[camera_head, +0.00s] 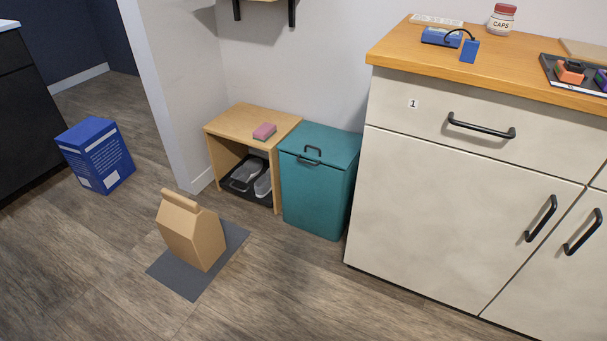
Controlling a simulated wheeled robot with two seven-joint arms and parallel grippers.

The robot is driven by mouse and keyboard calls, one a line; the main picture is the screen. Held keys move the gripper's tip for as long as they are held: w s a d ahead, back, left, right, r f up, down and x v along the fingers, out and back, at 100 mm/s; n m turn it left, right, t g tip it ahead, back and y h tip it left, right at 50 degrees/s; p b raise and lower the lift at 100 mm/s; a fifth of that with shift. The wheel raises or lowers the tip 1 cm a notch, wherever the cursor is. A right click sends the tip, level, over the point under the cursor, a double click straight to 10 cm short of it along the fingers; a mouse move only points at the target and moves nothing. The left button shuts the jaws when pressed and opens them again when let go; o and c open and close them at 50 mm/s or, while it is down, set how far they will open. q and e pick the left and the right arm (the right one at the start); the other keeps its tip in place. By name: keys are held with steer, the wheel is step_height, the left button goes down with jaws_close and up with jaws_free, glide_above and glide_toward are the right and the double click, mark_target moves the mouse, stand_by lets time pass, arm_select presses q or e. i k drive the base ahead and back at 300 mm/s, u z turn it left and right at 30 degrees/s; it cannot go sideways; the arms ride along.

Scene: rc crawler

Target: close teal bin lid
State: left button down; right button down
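The teal bin (312,195) stands on the floor between a small wooden bench and the white cabinet. Its teal lid (325,141) lies flat across the top and looks shut. The bin's inside is hidden. Neither of my grippers shows in the head view.
The wooden bench (240,122) holds a pink block, with shoes on a black tray beneath. A paper bag (190,232) stands on a grey mat (180,281). A blue box (95,155) stands left. The white cabinet (450,200) borders the bin's right. Floor before the bin is clear.

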mark_target(330, 146)
steer(key=u, duration=0.65)
steer(key=i, duration=0.6)
steer(key=u, duration=0.65)
steer(key=i, duration=0.8)
steer(key=z, duration=0.8)
steer(key=i, duration=0.45)
steer(key=z, duration=0.45)
